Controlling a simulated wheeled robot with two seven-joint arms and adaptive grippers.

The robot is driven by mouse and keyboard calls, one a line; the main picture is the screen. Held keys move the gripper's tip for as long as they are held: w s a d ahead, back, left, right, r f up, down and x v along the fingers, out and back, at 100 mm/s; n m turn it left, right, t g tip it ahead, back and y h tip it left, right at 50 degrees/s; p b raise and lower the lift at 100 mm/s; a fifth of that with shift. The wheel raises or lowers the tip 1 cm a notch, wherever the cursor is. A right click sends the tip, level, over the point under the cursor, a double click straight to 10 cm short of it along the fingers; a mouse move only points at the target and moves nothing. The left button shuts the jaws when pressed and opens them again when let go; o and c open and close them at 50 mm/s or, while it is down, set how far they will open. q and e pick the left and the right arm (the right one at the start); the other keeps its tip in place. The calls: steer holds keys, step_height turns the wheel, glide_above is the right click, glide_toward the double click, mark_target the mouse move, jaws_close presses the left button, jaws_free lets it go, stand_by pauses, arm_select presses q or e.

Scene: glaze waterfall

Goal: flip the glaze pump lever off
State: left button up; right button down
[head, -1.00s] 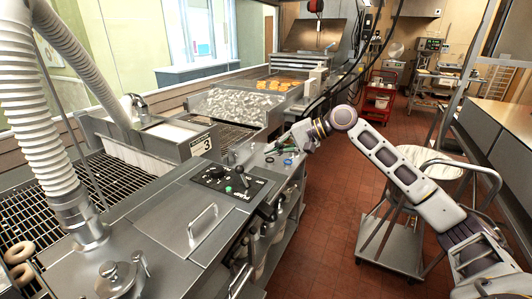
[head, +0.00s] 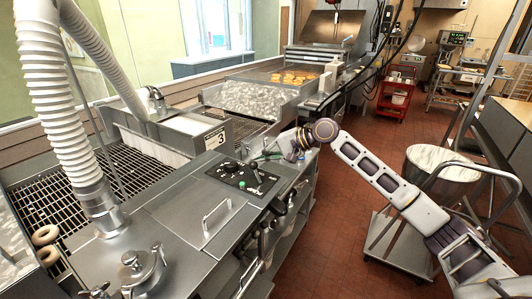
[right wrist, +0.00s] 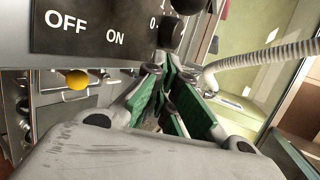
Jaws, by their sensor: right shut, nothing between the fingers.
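The black glaze pump control panel (head: 240,177) lies on the steel counter, with a small green part and dark knobs on it. I cannot make out the lever's position in the head view. My right gripper (head: 258,160) is just above the panel's far right side, shut and empty. In the right wrist view its green-padded fingers (right wrist: 172,95) are close to the panel (right wrist: 95,25), which bears the words OFF and ON. A black knob (right wrist: 170,37) is just beyond the fingertips. A yellow ball (right wrist: 77,80) shows near the words; its mount is unclear. My left gripper is out of view.
A steel lid handle (head: 217,217) stands up left of the panel.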

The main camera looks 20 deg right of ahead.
mark_target(257, 173)
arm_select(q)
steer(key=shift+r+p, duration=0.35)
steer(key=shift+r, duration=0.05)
arm_select(e)
steer(key=shift+s+a+r, duration=0.15)
steer(key=shift+s+a, duration=0.05)
steer(key=shift+s, duration=0.3)
steer(key=shift+s+a+r, duration=0.15)
steer(key=shift+s+r, duration=0.05)
steer(key=shift+s, duration=0.35)
steer(key=shift+s+a+r, duration=0.15)
steer(key=shift+s+a, duration=0.05)
steer(key=shift+s, duration=0.3)
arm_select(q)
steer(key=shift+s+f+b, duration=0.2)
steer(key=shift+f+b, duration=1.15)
arm_select(e)
steer(key=shift+s+d+r+t+y, duration=0.1)
steer(key=shift+s+d+t+y, duration=0.15)
steer(key=shift+s+t+y, duration=0.3)
